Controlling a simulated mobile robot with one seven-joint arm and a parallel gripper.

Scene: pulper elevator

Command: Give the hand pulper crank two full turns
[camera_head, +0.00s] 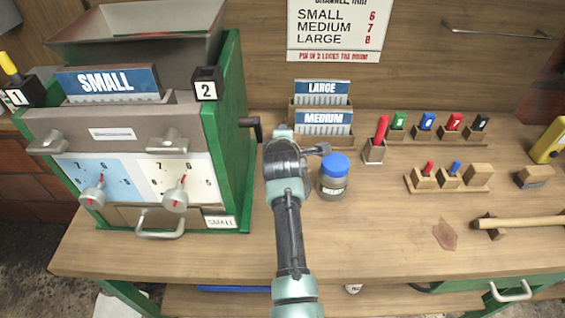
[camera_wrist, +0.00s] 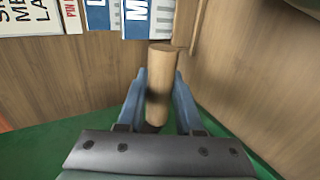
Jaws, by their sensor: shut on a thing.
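The green and grey hand pulper (camera_head: 230,120) stands at the left of the bench, with a "SMALL" plate (camera_head: 115,82) on top. A dark crank part (camera_head: 253,128) sticks out of its right side. My arm covers the rest of the crank in the head view. In the wrist view my gripper (camera_wrist: 159,88) has its two blue fingers on either side of a round wooden crank handle (camera_wrist: 160,60), shut on it. The handle's far end shows beyond the fingertips. The finger contact is hard to see in the head view.
A jar with a blue lid (camera_head: 334,170) stands just right of my arm. "LARGE" and "MEDIUM" plates (camera_head: 323,118) stand in a rack behind it. Coloured pegs in blocks (camera_head: 425,132) and a mallet (camera_head: 520,222) lie farther right. The bench front (camera_head: 390,240) is mostly clear.

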